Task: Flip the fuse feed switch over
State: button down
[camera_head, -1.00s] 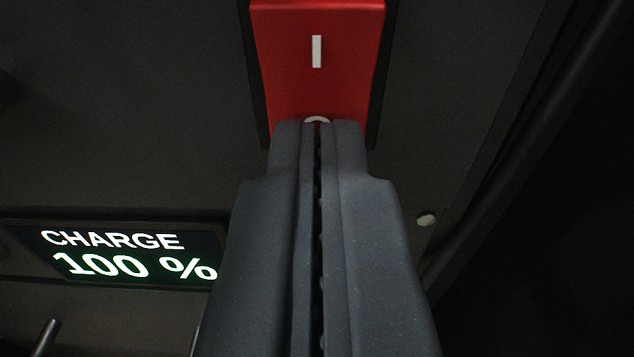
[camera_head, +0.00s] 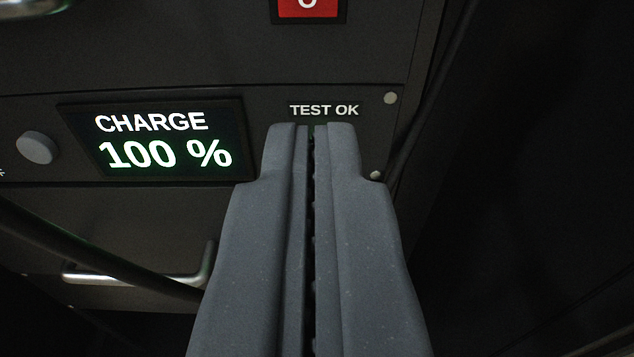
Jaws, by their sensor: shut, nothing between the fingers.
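A red rocker switch (camera_head: 308,8) in a black frame is at the top edge of the view. Only its lower end shows, with part of a white O mark; the rest is cut off, so I cannot tell its full position. My gripper (camera_head: 312,126) is shut and empty. Its fingertips are below the switch in the picture, apart from it, just under the "TEST OK" label (camera_head: 324,110). The fingers hide the panel behind them.
A lit display (camera_head: 160,140) reads "CHARGE 100 %" left of my gripper. A grey round knob (camera_head: 37,148) is farther left. A metal handle (camera_head: 140,278) and a dark cable (camera_head: 90,250) are lower left. The right side is dark.

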jog(key=shift+s+f+p, duration=0.15)
jog(key=shift+s+p, duration=0.1)
jog(key=shift+s, duration=1)
jog(key=shift+s+f+p, duration=0.15)
jog(key=shift+s+p, duration=0.1)
jog(key=shift+s, duration=0.95)
jog(key=s+r+p, duration=0.1)
jog(key=s+r, duration=0.3)
jog(key=r, duration=0.7)
jog(key=s+r+h, duration=0.1)
jog(key=s+r, duration=0.3)
jog(key=r, duration=0.8)
jog(key=s+r+p, duration=0.1)
jog(key=s+r, duration=0.4)
jog(key=r, duration=0.6)
jog(key=s+r+p, duration=0.1)
jog(key=s+r, duration=0.9)
jog(key=s, duration=0.3)
jog(key=s+r+g+y+p, duration=0.1)
jog(key=s+r, duration=0.9)
jog(key=s, duration=0.4)
jog(key=shift+s+a+r, duration=0.15)
jog(key=shift+a+r, duration=0.05)
jog(key=shift+a, duration=0.2)
